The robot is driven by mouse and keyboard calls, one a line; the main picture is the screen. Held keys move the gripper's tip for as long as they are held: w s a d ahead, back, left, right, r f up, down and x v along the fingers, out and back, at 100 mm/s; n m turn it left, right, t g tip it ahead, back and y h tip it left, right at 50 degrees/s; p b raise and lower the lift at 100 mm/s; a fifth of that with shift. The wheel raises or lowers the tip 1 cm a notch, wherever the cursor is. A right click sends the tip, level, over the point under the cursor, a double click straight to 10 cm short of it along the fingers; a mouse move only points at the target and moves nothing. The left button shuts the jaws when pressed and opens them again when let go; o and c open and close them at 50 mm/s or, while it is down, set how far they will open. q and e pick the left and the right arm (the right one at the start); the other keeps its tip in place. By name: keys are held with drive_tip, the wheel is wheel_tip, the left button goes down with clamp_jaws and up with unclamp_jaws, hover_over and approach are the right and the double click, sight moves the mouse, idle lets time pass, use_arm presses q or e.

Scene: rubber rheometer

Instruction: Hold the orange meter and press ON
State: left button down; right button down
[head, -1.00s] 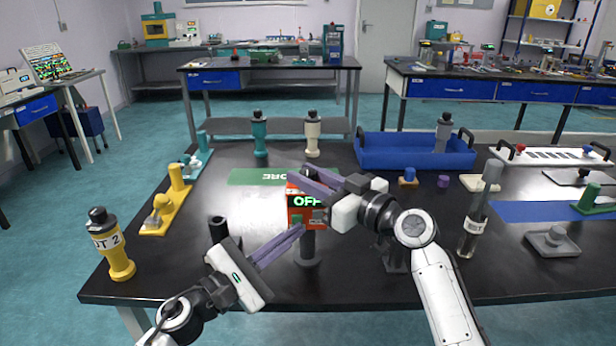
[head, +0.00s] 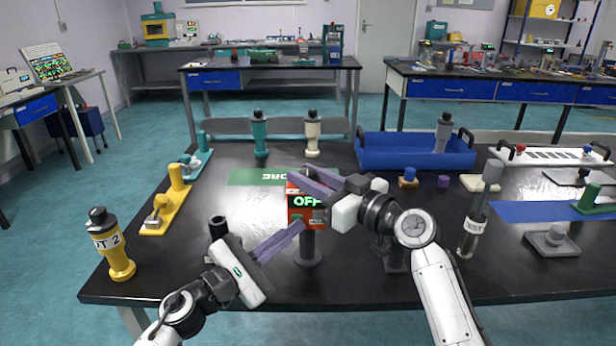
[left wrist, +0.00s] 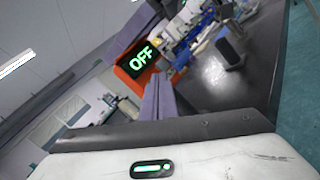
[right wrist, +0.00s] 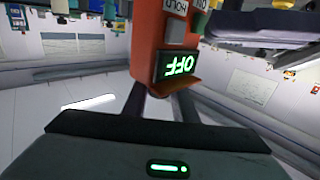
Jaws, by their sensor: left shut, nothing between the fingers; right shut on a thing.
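The orange meter (head: 293,207) stands upright on a dark post with a round foot (head: 307,257) near the table's front. Its display (head: 307,201) reads OFF in green. My right gripper (head: 299,179) is shut on the meter's upper part from the right. The right wrist view shows the meter (right wrist: 180,28) upside down, with a HOLD button (right wrist: 176,8) and a green ON button partly cut off. My left gripper (head: 301,226) is shut and empty, its tips low at the meter's front. The left wrist view shows the meter (left wrist: 128,78) beyond the fingers (left wrist: 157,101); contact cannot be told.
A black cup-like piece (head: 218,227) stands beside my left gripper. A yellow bottle (head: 118,255) is at the left edge, and a clear tester (head: 472,225) stands right of my right arm. A blue tray (head: 400,152) lies behind.

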use_arm(q)
drive_tip(key=shift+w, duration=0.1)
drive_tip(key=shift+s, duration=0.7)
use_arm(e)
drive_tip(key=shift+f, duration=0.1)
drive_tip(key=c, duration=1.4)
unclamp_jaws()
use_arm(q)
drive_tip(key=s, duration=0.6)
use_arm(e)
drive_tip(key=shift+o, duration=0.2)
